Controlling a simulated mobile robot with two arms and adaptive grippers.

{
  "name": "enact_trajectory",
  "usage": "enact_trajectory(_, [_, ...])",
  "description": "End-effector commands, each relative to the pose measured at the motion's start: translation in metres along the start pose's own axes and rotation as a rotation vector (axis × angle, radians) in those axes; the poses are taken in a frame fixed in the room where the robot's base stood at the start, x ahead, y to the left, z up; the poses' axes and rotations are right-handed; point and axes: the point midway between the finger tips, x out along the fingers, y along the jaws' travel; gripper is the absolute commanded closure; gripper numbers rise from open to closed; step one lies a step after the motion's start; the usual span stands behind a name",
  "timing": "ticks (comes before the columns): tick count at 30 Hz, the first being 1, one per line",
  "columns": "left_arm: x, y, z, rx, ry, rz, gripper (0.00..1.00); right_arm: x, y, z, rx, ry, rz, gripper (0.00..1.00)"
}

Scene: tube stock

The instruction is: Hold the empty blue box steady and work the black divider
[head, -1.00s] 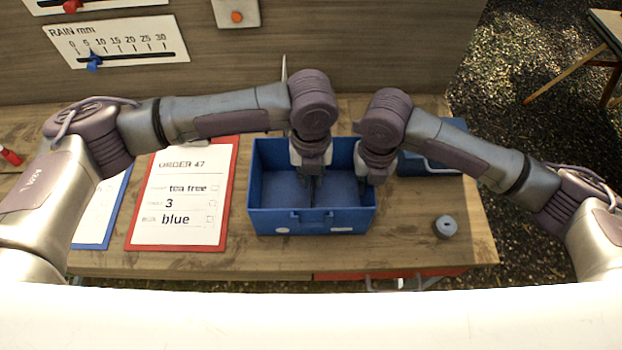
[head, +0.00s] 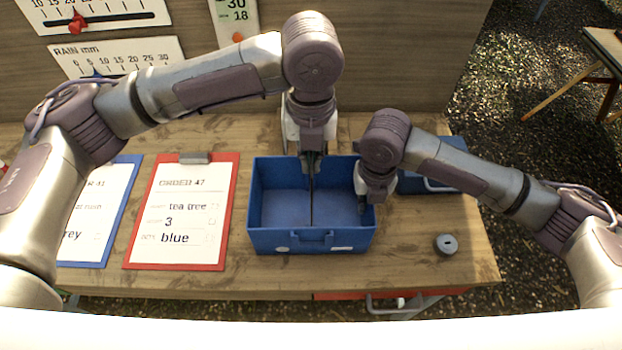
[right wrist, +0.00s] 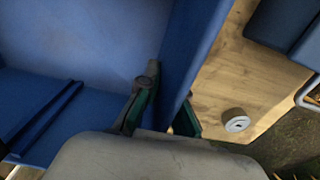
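The blue box (head: 276,242) stands on the bench in the head view; its inside looks empty apart from the divider. My left gripper (head: 312,164) is over the middle of the box, shut on the top of the thin black divider (head: 311,208). The divider is upright and seen edge-on; its lower end is inside the box outline. My right gripper (head: 367,200) is shut on the box's right wall. The right wrist view shows one finger inside and one outside that wall (right wrist: 190,50). It also shows dark parallel ridges (right wrist: 45,115) in the box.
A red clipboard (head: 230,205) with an order sheet and a blue clipboard (head: 122,215) lie left of the box. A grey roll (head: 446,244) lies to the right. Another blue box (head: 415,182) stands behind my right arm. A panel with gauges (head: 400,60) rises behind the bench.

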Motion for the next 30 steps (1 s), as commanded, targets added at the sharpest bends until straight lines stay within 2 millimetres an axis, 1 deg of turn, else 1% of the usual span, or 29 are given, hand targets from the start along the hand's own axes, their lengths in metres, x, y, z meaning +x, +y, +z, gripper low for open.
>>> enact_trajectory(1, [-0.014,-0.001,0.0,0.001,-0.003,-0.001,1.0,0.0,0.0,0.0,0.0,-0.001,0.0,1.0])
enact_trajectory(3, [-0.029,-0.001,0.0,0.001,-0.002,-0.001,1.0,0.0,0.0,0.0,0.0,-0.001,0.0,1.0])
enact_trajectory(6, [-0.045,-0.001,0.0,0.0,-0.002,0.0,1.0,0.0,0.0,0.0,0.0,-0.001,0.0,1.0])
enact_trajectory(9, [-0.056,0.0,0.0,-0.001,-0.001,0.0,1.0,0.0,0.0,0.0,0.0,-0.001,0.0,1.0])
enact_trajectory(13, [-0.062,0.0,0.0,-0.001,0.001,0.001,1.0,0.0,0.0,0.0,0.0,-0.001,0.0,1.0])
enact_trajectory(20, [-0.063,0.0,0.0,0.0,0.001,0.001,1.0,0.0,0.0,0.0,0.0,-0.001,0.0,1.0])
enact_trajectory(26, [-0.063,0.0,0.0,0.0,0.001,0.001,1.0,0.0,0.0,0.0,0.0,0.0,0.0,0.67])
enact_trajectory(27, [-0.063,0.0,0.0,0.0,0.001,0.001,1.0,0.0,0.0,0.0,0.0,0.0,0.0,0.65])
enact_trajectory(30, [-0.063,0.0,0.0,0.0,0.001,0.001,1.0,0.0,0.0,0.0,0.0,0.0,0.0,0.65])
